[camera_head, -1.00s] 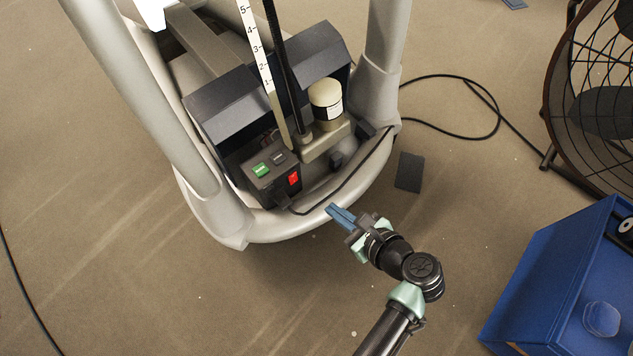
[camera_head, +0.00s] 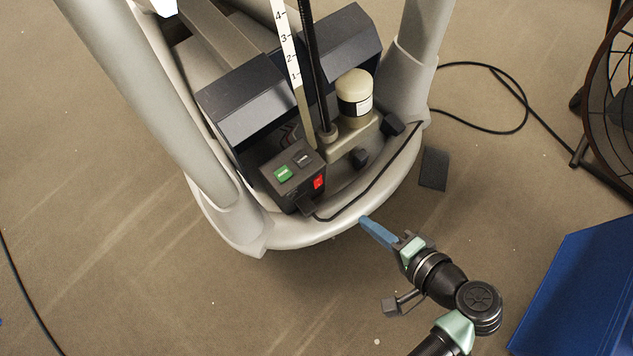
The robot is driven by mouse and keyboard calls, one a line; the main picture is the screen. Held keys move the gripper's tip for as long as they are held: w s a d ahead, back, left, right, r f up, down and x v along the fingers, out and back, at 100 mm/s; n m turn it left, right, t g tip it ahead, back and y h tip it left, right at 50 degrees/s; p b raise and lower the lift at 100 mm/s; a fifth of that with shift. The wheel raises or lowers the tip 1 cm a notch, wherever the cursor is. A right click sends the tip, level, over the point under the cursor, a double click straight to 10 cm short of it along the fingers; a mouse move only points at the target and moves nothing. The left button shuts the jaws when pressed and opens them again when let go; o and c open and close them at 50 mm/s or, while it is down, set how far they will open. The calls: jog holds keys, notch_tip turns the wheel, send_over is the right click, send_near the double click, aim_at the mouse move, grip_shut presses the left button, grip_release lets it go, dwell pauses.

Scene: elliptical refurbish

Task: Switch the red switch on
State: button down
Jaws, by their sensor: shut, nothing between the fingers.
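The red switch (camera_head: 319,183) is a small red rocker on the right-hand face of a black control box (camera_head: 290,178). The box sits inside the base of the grey elliptical machine. A green button (camera_head: 284,173) and a dark button (camera_head: 303,159) are on its top. My gripper (camera_head: 363,220) has blue fingers that are shut and empty. Its tips are at the outer rim of the machine's base, below and right of the red switch and apart from it. I cannot tell whether the switch is on or off.
The curved grey base rim (camera_head: 300,238) lies between my gripper and the box. A black cable (camera_head: 375,180) runs along it. A cream canister (camera_head: 354,95) stands behind. A blue box (camera_head: 575,285) and a fan (camera_head: 612,110) are at right.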

aim_at(319, 184)
dwell(0.3)
jog(key=b+x, duration=0.7)
jog(key=x, duration=0.3)
jog(key=shift+a+f, duration=0.1)
jog(key=shift+f, duration=0.35)
jog(key=shift+w+a+b, duration=0.75)
jog(key=shift+w, duration=0.1)
jog(key=shift+w+a+r+b, duration=0.15)
jog(key=shift+w+a+b, duration=0.2)
jog(key=shift+w+a, duration=0.15)
jog(key=shift+r+p, duration=0.15)
jog(key=shift+p, duration=0.2)
jog(key=shift+w+a+p, duration=0.15)
jog(key=shift+p, duration=0.4)
